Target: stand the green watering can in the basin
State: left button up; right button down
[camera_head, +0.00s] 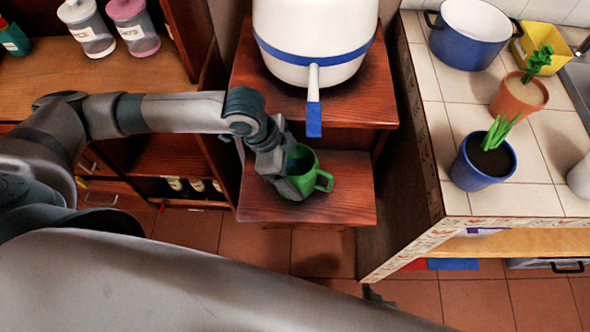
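The green watering can (308,178) stands upright, open top up, at the lower wooden step, with its handle on the right. A grey sink basin (578,77) shows only in part at the right edge, set in the tiled counter.
A large white pot with a blue band (315,35) stands on the upper step (262,95), its handle pointing over the can. The counter (437,92) holds a blue pot (470,35), a yellow box (535,40) and two potted plants (483,165) (519,97) before the basin.

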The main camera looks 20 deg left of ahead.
pick_arm(q)
jog(key=shift+r, duration=0.25)
pick_arm(e)
jog(key=shift+s+d+f, duration=0.1)
